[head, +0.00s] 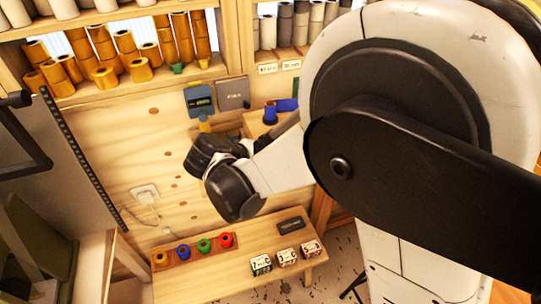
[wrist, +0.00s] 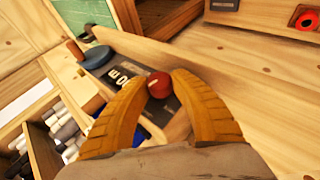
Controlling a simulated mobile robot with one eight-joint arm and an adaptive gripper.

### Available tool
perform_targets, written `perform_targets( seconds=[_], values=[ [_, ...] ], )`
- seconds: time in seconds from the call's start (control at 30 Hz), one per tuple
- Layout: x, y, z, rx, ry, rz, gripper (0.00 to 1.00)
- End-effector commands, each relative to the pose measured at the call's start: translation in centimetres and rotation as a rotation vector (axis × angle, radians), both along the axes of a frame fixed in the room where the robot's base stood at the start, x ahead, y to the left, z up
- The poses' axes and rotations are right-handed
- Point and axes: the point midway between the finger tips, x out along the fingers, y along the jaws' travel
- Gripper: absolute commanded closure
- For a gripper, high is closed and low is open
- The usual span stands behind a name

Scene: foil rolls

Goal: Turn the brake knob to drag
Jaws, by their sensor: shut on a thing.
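A red round knob (wrist: 158,88) shows in the wrist view, beside a dark plate (wrist: 121,76) with white lettering that I cannot fully read. My gripper (wrist: 161,80) has its two yellow fingers shut on this knob, one on each side near the tips. The knob's lower part and some of the plate are hidden behind the fingers. I cannot read the knob's setting. In the head view my arm and wrist (head: 225,178) reach toward the wooden back panel, and the knob cannot be made out there.
A blue-grey round part (wrist: 95,56) lies beyond the plate. In the head view, a low bench (head: 215,277) holds several coloured rolls and small labelled boxes. Shelves of gold rolls (head: 125,42) stand above. A grey panel (head: 50,165) stands at left.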

Motion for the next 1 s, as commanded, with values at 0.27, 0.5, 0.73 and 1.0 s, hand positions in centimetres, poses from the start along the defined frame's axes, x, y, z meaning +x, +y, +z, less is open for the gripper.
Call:
perform_targets(
  seconds=[0.27,0.5,0.73,1.0],
  values=[
    [-0.05,-0.04,-0.06,-0.008,-0.001,-0.001,1.0],
    [-0.05,-0.03,-0.06,-0.007,0.0,-0.001,0.49],
    [-0.06,0.0,-0.1,-0.006,0.0,-0.001,0.49],
    [-0.04,-0.05,0.19,0.031,0.01,0.0,0.49]
  ],
)
